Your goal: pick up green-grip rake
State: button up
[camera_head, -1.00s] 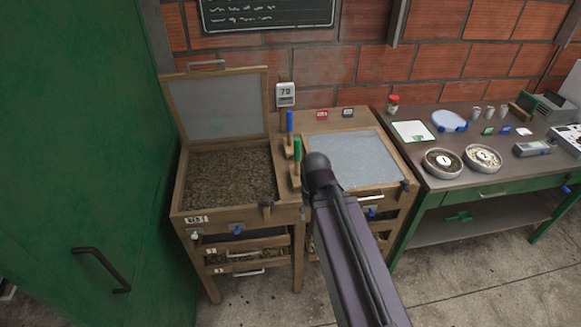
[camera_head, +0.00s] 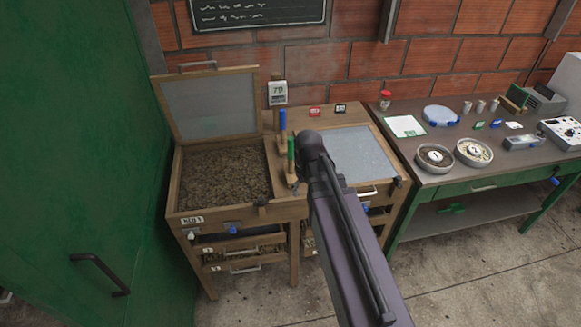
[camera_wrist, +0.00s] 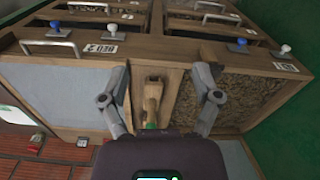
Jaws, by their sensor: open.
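I cannot tell how far above the rake the fingers are.
A blue-grip tool (camera_head: 283,121) stands just behind the rake. The left bin (camera_head: 171,195) holds brown material under a raised lid (camera_head: 210,105); the right bin has a pale flat surface (camera_head: 365,152). A green cabinet (camera_head: 70,150) is at left, a worktable (camera_head: 440,180) with dishes at right.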

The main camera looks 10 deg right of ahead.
aim_at(291, 138)
jog(key=w+r+n+p, duration=0.2)
jog(key=w+r+p, duration=0.1)
jog(key=w, duration=0.5)
jog(key=w+r+n+p, duration=0.2)
jog(key=w+r+p, duration=0.1)
jog(key=w, duration=0.4)
jog(key=w+r+n+p, duration=0.3)
jog(key=w+r+p, duration=0.1)
jog(key=w, duration=0.4)
jog(key=shift+w+r, duration=0.35)
jog(key=shift+r, duration=0.2)
jog(key=shift+f, duration=0.15)
notch_tip(291, 138, down, 8)
jog(key=b, duration=0.8)
jog(key=shift+f+b, duration=0.25)
jog(key=shift+b, duration=0.15)
jog(key=shift+s+f, duration=0.1)
jog(key=shift+f+b, duration=2.5)
jog(key=shift+b, duration=0.1)
grip_shut()
